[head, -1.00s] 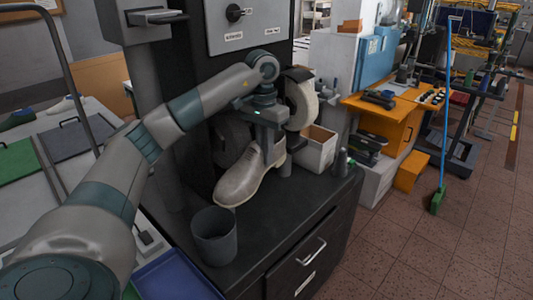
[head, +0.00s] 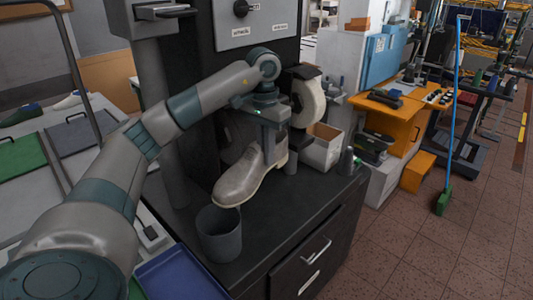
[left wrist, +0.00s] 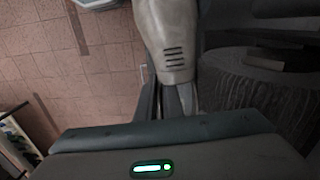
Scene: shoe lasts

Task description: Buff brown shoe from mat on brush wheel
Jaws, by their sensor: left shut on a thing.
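A pale grey-beige shoe (head: 240,178), not clearly brown, hangs toe down to the left over the dark bench top. My left gripper (head: 270,120) is shut on it at its upper heel end. In the left wrist view, the slotted pale form (left wrist: 168,40) stands beyond the jaws. A dark brush wheel (head: 232,138) is behind the shoe, partly hidden by my arm. Its bristly side also shows at the right of the left wrist view (left wrist: 255,100). I cannot tell whether shoe and brush touch. My right gripper is out of view.
A cream wheel (head: 308,102) is right of my gripper. A grey bin (head: 219,236) stands below the shoe's toe. A pale box (head: 322,148) and small bottle (head: 346,162) stand at the right. Green (head: 18,157) and grey (head: 75,137) mats lie on the left table.

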